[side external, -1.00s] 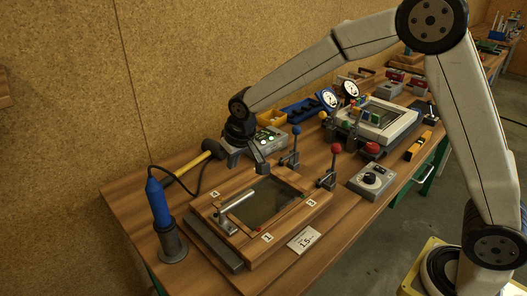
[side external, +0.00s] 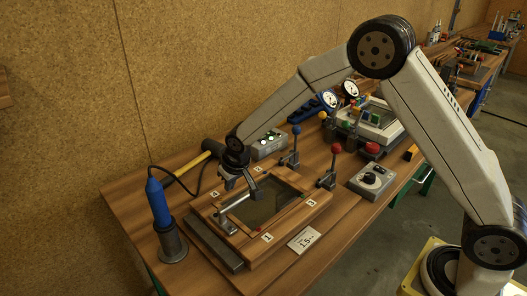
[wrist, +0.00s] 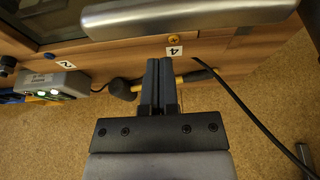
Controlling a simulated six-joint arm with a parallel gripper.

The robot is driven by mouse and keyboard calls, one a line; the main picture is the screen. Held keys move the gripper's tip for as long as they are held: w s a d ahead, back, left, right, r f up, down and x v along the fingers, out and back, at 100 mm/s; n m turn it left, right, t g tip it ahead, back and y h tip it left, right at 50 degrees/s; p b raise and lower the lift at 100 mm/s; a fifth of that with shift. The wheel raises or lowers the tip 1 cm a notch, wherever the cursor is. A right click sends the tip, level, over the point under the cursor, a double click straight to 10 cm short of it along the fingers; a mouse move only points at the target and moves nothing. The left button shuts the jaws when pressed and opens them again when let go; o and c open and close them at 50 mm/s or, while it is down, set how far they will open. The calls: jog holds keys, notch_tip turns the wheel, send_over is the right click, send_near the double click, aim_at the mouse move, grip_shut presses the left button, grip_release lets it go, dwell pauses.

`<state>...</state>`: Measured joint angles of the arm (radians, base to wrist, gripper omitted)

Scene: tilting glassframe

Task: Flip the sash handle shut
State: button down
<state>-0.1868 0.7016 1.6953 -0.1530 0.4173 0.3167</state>
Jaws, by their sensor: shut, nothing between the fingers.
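The silver sash handle (side external: 236,204) is a bar lying over the left part of a wooden frame (side external: 285,225) around a dark glass pane (side external: 270,202). In the wrist view the handle (wrist: 190,15) crosses the top of the picture. My gripper (side external: 254,192) is low over the frame, close by the handle's far end and partly hiding it. In the wrist view my gripper (wrist: 160,62) has its fingers together with nothing between them, just below the bar beside the label 4. I cannot tell whether it touches the handle.
A blue soldering iron (side external: 158,200) stands in its holder left of the frame, its black cable behind. A hammer (side external: 195,165) lies behind. Blue-knobbed (side external: 296,131) and red-knobbed (side external: 336,149) levers stand behind and right. A dial box (side external: 372,180) sits further right.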

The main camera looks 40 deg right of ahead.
aim_at(237, 206)
jog(key=shift+s, duration=1.55)
